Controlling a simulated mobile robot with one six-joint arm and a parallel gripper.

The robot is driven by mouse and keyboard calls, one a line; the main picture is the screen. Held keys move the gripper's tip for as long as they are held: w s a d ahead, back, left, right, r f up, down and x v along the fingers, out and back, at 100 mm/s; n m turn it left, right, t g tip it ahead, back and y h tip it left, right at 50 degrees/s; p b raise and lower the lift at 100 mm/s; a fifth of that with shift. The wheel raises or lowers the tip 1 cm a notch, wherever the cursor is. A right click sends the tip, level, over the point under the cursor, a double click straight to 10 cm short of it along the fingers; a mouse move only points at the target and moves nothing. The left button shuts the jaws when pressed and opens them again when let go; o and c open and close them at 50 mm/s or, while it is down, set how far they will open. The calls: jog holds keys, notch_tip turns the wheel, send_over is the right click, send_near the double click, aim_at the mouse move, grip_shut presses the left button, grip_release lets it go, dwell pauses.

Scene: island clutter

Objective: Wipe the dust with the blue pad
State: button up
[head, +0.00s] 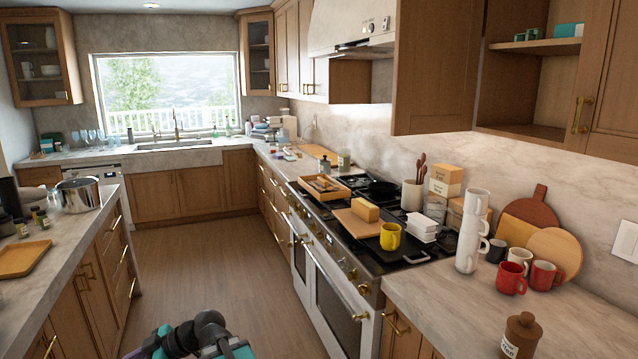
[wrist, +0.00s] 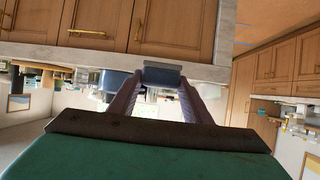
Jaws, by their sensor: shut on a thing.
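My gripper (wrist: 160,84) is in the wrist view, with its two fingers closed on a small grey-blue block, which appears to be the blue pad (wrist: 163,74). The pad sits across the fingertips, with a lighter band along its top. Behind it are a pale counter edge and wooden cabinet fronts; I cannot tell whether the pad touches anything. In the head view only part of my arm shows at the bottom edge, and the pad is not visible there. I cannot make out dust on any surface in either view.
The right counter (head: 440,308) carries stacked white mugs (head: 471,232), red mugs (head: 511,278) and a brown jar (head: 521,336). The stove (head: 345,255) holds boards and a yellow mug (head: 390,236). The left counter holds a pot (head: 78,194) and tray (head: 22,259). The floor (head: 225,255) between is clear.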

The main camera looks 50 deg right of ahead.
jog(key=shift+s+a, duration=0.15)
jog(key=shift+s, duration=0.05)
jog(key=shift+d, duration=0.35)
